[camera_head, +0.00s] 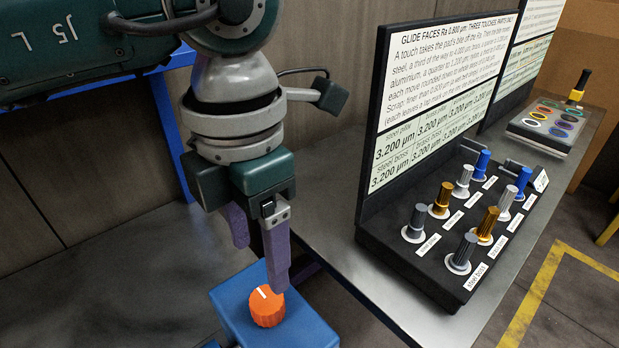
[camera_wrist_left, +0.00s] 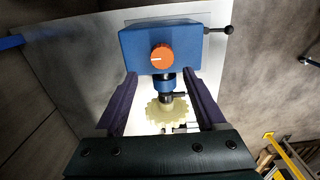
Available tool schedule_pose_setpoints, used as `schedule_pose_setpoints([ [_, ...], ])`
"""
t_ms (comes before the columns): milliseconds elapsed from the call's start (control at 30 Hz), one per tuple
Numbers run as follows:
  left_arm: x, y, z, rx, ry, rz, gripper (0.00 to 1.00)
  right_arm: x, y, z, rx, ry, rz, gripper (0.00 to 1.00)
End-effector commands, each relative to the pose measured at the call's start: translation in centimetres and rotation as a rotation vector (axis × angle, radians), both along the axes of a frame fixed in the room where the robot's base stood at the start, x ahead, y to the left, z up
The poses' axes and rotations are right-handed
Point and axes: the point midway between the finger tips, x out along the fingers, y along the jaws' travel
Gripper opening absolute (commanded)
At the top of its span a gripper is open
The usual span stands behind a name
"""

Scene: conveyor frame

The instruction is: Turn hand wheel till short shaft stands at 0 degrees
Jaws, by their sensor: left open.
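My left gripper (camera_head: 260,262) hangs with its two purple fingers apart and nothing between them in the head view, above and beside a blue box. An orange knob (camera_head: 266,308) with a white line sits on the blue box (camera_head: 233,303). In the left wrist view the open left gripper (camera_wrist_left: 162,72) frames the blue box (camera_wrist_left: 190,42) and the orange knob (camera_wrist_left: 161,58), whose white line points left. Below the box, a dark spindle carries a cream toothed wheel (camera_wrist_left: 167,111). A dark short rod (camera_wrist_left: 178,96) sticks out above this wheel. I cannot tell which part is the hand wheel. My right gripper is out of view.
A black ball-ended lever (camera_wrist_left: 217,30) juts from the blue box's upper right. A second tray (camera_head: 545,135) stands farther back.

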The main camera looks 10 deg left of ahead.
Motion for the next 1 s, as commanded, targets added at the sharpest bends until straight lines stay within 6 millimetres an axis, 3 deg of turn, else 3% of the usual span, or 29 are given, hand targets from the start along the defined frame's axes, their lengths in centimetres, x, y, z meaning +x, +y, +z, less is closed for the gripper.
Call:
schedule_pose_setpoints([
  [600,-0.1,-0.2,-9.3,-0.007,0.003,-0.001,0.72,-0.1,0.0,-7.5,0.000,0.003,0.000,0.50],
  [667,0.0,-0.2,-8.5,-0.007,0.001,-0.001,0.67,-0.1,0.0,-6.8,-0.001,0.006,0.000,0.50],
  [1000,-0.1,-0.1,-8.4,-0.007,0.001,-0.001,0.29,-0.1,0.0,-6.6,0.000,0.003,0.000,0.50],
])
